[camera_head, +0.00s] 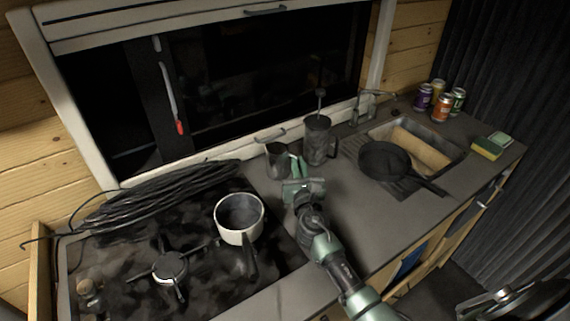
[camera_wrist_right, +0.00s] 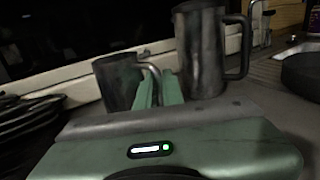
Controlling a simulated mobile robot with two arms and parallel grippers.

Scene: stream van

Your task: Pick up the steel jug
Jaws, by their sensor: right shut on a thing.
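The steel jug (camera_head: 277,160) is a small, dull grey open vessel on the counter behind the hob, in front of the window sill. It also shows left of the fingers in the right wrist view (camera_wrist_right: 117,82), upright, with its curved handle on the right. My right gripper (camera_head: 297,168) reaches it from the front right and is shut on its handle. The green fingertips (camera_wrist_right: 158,90) hide part of the handle. I cannot tell whether the base touches the counter. My left gripper is not in view.
A taller grey handled pot (camera_head: 319,142) stands close right of the jug. A white saucepan (camera_head: 240,216) sits on the hob, with coiled black cable (camera_head: 150,195) behind. Cans (camera_head: 441,107) and a sponge (camera_head: 487,149) are far right.

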